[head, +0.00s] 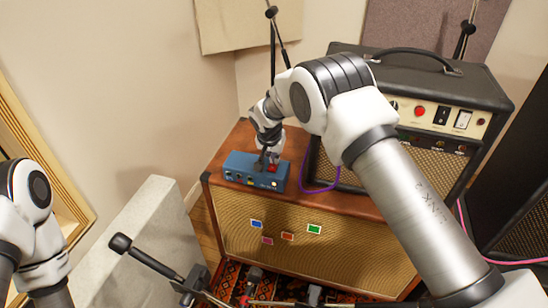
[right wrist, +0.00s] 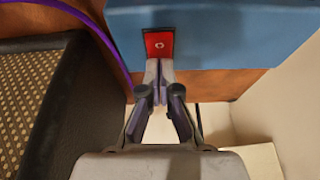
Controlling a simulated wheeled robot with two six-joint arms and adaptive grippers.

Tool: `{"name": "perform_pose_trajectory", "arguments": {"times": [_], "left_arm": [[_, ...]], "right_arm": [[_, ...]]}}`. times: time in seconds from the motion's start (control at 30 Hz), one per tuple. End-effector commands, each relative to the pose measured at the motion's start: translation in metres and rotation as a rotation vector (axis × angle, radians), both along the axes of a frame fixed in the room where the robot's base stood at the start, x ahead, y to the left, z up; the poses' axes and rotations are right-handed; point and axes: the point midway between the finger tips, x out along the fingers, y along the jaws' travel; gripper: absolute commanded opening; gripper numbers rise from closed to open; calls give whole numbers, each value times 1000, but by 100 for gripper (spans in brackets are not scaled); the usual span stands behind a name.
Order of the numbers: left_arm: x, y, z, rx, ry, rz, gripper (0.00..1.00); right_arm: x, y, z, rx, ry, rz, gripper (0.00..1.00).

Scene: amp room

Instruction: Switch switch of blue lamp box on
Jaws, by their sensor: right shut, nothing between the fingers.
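The blue lamp box (head: 240,168) stands on the brown wooden top of the lower speaker cabinet, near its left end. Its red switch (head: 272,168) is at the right part of the box. My right gripper (head: 266,159) is right at the box, beside the switch. In the right wrist view the blue box (right wrist: 220,35) fills the top, with the red rocker switch (right wrist: 158,44) on it. The shut, empty fingertips (right wrist: 158,68) are at the switch's lower edge; I cannot tell whether they touch it. My left gripper is out of view; only my left arm shows.
A black amplifier (head: 462,125) stands right of the box on the cabinet (head: 235,222). A purple cable (head: 322,188) hangs between them. A microphone stand (head: 150,262) crosses the front, and a pale panel (head: 140,235) stands at left.

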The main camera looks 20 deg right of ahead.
Motion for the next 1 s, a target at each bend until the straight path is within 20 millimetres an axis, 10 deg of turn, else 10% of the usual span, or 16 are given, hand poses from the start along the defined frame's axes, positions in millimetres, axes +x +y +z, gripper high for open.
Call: {"name": "perform_pose_trajectory", "arguments": {"times": [1.0], "left_arm": [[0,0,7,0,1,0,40]], "right_arm": [[-14,7,7,1,4,-2,0]]}}
